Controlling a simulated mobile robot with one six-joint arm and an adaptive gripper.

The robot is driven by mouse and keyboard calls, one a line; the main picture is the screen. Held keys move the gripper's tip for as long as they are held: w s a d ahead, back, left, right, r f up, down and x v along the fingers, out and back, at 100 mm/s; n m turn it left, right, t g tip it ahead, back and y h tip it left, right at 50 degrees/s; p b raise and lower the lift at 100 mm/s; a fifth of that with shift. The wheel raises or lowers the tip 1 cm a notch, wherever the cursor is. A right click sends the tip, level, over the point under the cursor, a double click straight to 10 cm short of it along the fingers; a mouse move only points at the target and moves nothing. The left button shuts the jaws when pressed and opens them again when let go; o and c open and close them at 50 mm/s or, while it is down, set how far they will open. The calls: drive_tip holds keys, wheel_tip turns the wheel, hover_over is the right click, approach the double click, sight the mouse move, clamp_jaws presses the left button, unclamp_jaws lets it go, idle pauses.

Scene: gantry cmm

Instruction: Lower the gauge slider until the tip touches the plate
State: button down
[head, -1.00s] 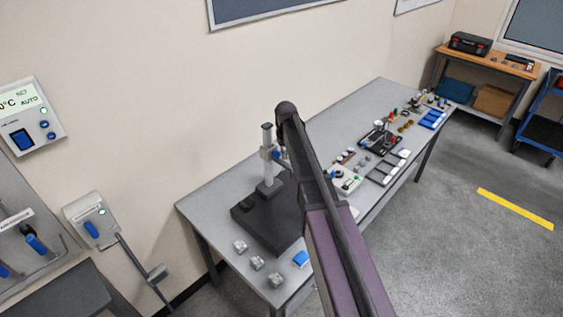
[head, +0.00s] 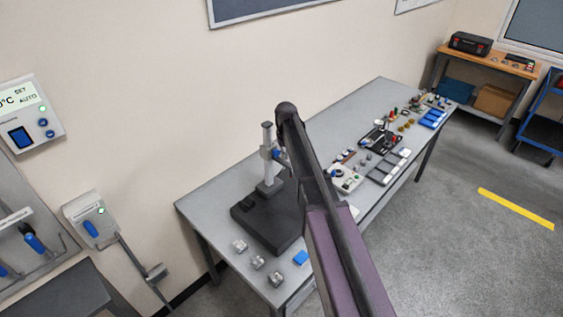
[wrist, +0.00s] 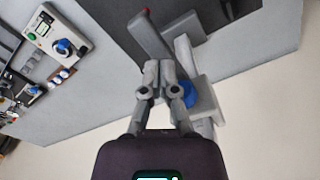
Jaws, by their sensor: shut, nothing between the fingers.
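The height gauge stands on a dark plate (head: 262,224) at the near end of the bench, with a pale upright column (head: 267,138). Its grey slider (head: 266,153) sits partway up the column, well above the plate. In the wrist view the slider (wrist: 203,101) has a blue knob (wrist: 187,94), and a grey arm with a red end (wrist: 150,38) reaches out over the dark plate (wrist: 240,22). My gripper (wrist: 158,68) is shut and empty, close beside the slider and knob; I cannot tell whether it touches. In the head view my arm hides the gripper and probably the tip.
Several small metal blocks (head: 240,246) and a blue block (head: 300,258) lie at the bench's near end. A white box with a blue knob (head: 345,178) and dark trays (head: 388,167) stand farther along. The wall (head: 180,110) is close behind the gauge.

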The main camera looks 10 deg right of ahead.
drive_tip(key=shift+f+b, duration=8)
drive_tip(key=shift+f, duration=0.1)
drive_tip(key=shift+f+b, duration=0.75)
drive_tip(key=shift+r, duration=0.1)
